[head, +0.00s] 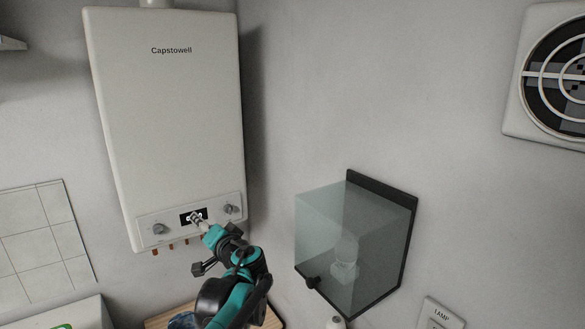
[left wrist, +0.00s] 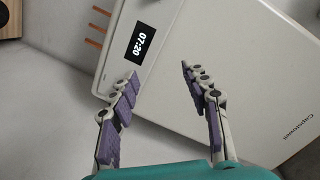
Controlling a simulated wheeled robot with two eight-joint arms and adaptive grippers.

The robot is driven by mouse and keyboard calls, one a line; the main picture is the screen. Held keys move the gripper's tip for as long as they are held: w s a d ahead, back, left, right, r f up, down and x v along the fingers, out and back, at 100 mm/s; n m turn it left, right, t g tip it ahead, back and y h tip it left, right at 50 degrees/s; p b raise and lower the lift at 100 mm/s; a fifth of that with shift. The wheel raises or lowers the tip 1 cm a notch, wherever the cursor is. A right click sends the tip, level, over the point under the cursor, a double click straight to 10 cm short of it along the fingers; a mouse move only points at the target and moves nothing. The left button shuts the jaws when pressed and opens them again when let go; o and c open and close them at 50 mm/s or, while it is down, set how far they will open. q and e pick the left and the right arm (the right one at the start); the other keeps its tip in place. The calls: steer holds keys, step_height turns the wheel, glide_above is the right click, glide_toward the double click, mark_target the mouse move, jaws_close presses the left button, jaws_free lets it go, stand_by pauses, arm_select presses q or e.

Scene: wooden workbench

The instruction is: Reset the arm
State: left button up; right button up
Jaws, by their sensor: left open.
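My left arm, teal and black, rises from the bottom of the head view. Its gripper (head: 197,219) is in front of the lower control panel of a white wall boiler (head: 165,110) marked Capstowell. In the left wrist view the gripper (left wrist: 160,72) is open, its two purple-padded fingers spread with nothing between them. The boiler's dark display (left wrist: 143,43) reads 07:20, just beyond the left fingertip. Whether the fingertips touch the panel cannot be told. My right gripper is in neither view.
Grey knobs flank the display, one left (head: 158,229) and one right (head: 231,209). Copper pipes (head: 171,247) stick out below the boiler. A glass wall case (head: 330,215) with a dark frame is to the right. A lamp switch (head: 440,315) and a fan (head: 560,75) are farther right.

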arm_select(q)
steer(key=s+a+f+n+g+h+b, duration=0.1)
steer(key=s+f+g+h, duration=0.1)
steer(key=s+f, duration=0.6)
steer(key=s+a+f+n+g+h+b, duration=0.1)
steer(key=s+a+f+g+h+b, duration=0.1)
steer(key=s+f, duration=0.65)
steer(key=s+d+f+g+h, duration=0.1)
steer(key=s+d+f+h, duration=0.2)
steer(key=s, duration=0.5)
steer(key=s+d+f+n+g+h+b, duration=0.1)
steer(key=s+d+f+h, duration=0.1)
steer(key=s+d+f, duration=0.3)
steer(key=s+f, duration=0.2)
steer(key=s, duration=0.2)
steer(key=shift+s+f+h, duration=0.15)
steer(key=shift+f+h, duration=0.1)
steer(key=shift+h, duration=0.15)
